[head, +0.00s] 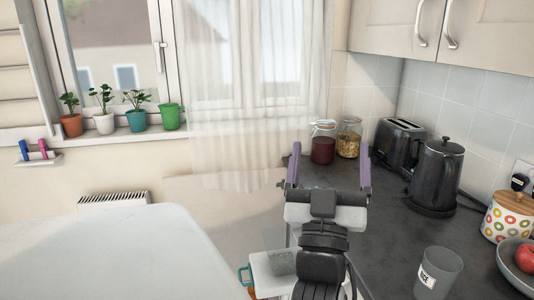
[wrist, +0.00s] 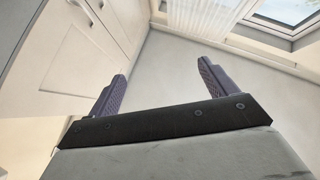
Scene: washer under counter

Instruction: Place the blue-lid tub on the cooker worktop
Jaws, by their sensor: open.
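My gripper (head: 328,168) is open and empty, its two purple fingers spread apart, over the left edge of the dark worktop in the head view. The wrist view shows the same open fingers (wrist: 160,72) with only pale floor between them and pale cupboard fronts to the left. I cannot make out a blue-lid tub in either view. The dark worktop (head: 393,255) runs along the right; no cooker shows on the part in view.
The worktop holds two jars (head: 323,143), a toaster (head: 399,146), a black kettle (head: 436,178), a patterned canister (head: 508,217), a labelled cup (head: 437,274) and a fruit bowl (head: 507,268). A white surface (head: 110,255) fills the lower left. Potted plants (head: 105,122) line the sill.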

